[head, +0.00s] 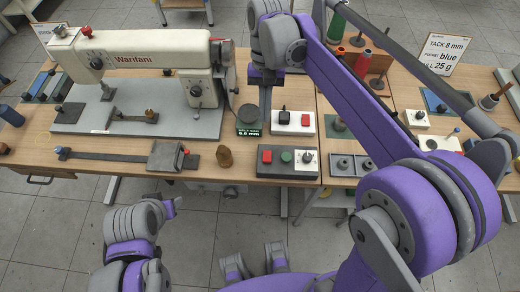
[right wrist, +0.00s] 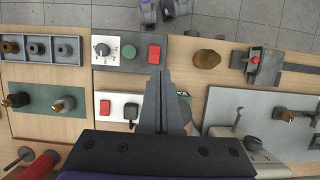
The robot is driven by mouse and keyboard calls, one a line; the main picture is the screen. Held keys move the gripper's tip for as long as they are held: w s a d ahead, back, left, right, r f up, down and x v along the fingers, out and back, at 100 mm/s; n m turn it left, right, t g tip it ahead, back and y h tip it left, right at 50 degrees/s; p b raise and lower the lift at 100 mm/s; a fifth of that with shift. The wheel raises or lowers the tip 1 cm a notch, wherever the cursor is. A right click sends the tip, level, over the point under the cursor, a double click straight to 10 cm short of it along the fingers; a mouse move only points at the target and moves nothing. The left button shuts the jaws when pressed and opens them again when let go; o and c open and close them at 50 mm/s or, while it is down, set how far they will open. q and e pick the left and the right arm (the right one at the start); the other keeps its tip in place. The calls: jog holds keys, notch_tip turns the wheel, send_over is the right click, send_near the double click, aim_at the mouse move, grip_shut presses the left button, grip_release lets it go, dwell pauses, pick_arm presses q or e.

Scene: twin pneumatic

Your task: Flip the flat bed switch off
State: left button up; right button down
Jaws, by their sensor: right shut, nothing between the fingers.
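A white switch box (head: 292,123) with a black toggle (head: 284,116) and a red button (head: 305,120) sits right of the cream flat bed sewing machine (head: 140,55). In the right wrist view the white box (right wrist: 120,96) is partly hidden by my fingers, with its toggle (right wrist: 131,112) beside them. My right gripper (head: 265,117) is shut and empty, pointing down above the table just left of the white box. In the right wrist view its closed fingertips (right wrist: 159,74) overlap the gap towards the grey control box. I cannot make out my left gripper; only part of that arm shows.
The grey control box (head: 275,168) with red and green buttons and a knob lies at the front edge. A brown knob-like piece (head: 224,157) stands left of it. A dark display (head: 249,128) sits by the gripper. Thread spools (head: 362,64) stand further right.

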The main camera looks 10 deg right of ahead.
aim_at(263, 161)
jog(key=shift+s, duration=0.1)
jog(key=b+x, duration=0.1)
jog(key=x, duration=1.3)
jog(key=shift+d, duration=0.1)
jog(key=shift+s+f+t, duration=0.2)
jog(key=shift+t, duration=0.2)
jog(key=shift+w+d+r, duration=0.1)
jog(key=shift+w+d, duration=0.05)
jog(key=shift+w, duration=0.65)
